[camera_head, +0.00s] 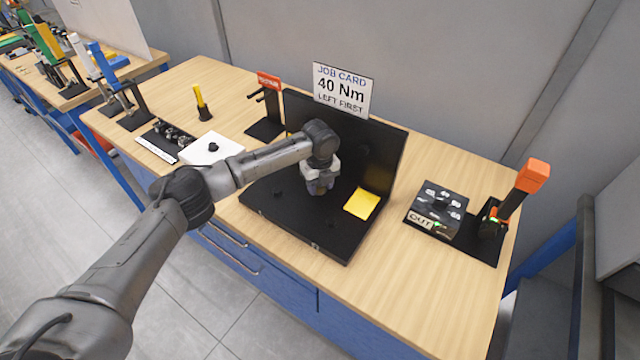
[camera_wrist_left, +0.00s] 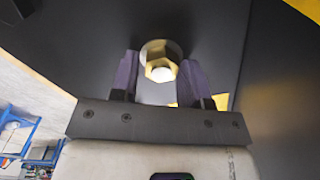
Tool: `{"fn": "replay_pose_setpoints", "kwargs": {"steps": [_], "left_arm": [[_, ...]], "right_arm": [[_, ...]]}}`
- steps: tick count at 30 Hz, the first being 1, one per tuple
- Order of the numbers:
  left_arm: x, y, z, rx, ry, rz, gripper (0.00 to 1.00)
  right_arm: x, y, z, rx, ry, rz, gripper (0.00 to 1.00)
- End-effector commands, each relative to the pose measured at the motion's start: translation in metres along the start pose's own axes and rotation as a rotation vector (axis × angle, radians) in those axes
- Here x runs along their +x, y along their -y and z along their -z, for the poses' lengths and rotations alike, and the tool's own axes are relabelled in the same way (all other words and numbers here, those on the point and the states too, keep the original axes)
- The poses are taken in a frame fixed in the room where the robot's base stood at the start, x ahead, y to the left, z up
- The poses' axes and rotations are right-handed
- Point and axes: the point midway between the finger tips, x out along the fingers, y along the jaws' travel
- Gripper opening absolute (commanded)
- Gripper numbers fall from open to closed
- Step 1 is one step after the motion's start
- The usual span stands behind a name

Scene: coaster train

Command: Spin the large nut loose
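My left gripper (camera_head: 320,186) points down over the black open case (camera_head: 290,222) in the head view. In the left wrist view its two purple fingers (camera_wrist_left: 160,72) stand apart. The large nut (camera_wrist_left: 160,70), brass-coloured and six-sided, shows between the fingertips on a dark surface. One finger is on each side of it, very close; a narrow gap seems to show at the left, and I cannot tell whether either finger touches it. In the head view the nut is hidden by my gripper. My right gripper is not in view.
A job card (camera_head: 342,91) reading "40 Nm, left first" stands behind the case. A yellow sheet (camera_head: 361,203) is in the case. A black box marked OUT (camera_head: 437,208) and an orange-topped tool (camera_head: 532,176) are at the right. A white block (camera_head: 211,149) is at the left.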

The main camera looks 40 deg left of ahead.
Motion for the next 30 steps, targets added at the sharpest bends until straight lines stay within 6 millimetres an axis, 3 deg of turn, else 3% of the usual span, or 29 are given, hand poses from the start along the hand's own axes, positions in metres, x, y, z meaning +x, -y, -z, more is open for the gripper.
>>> {"fn": "replay_pose_setpoints", "kwargs": {"steps": [10, 20, 30], "left_arm": [[0.000, 0.000, 0.000, 0.000, 0.000, 0.000, 0.09], [-0.005, 0.001, 0.001, -0.061, -0.003, 0.000, 0.08], [-0.008, 0.002, 0.001, -0.335, -0.005, -0.003, 0.08]], "right_arm": [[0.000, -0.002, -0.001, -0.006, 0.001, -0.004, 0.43], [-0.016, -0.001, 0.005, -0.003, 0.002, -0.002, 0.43], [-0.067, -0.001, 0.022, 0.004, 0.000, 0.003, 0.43]]}}
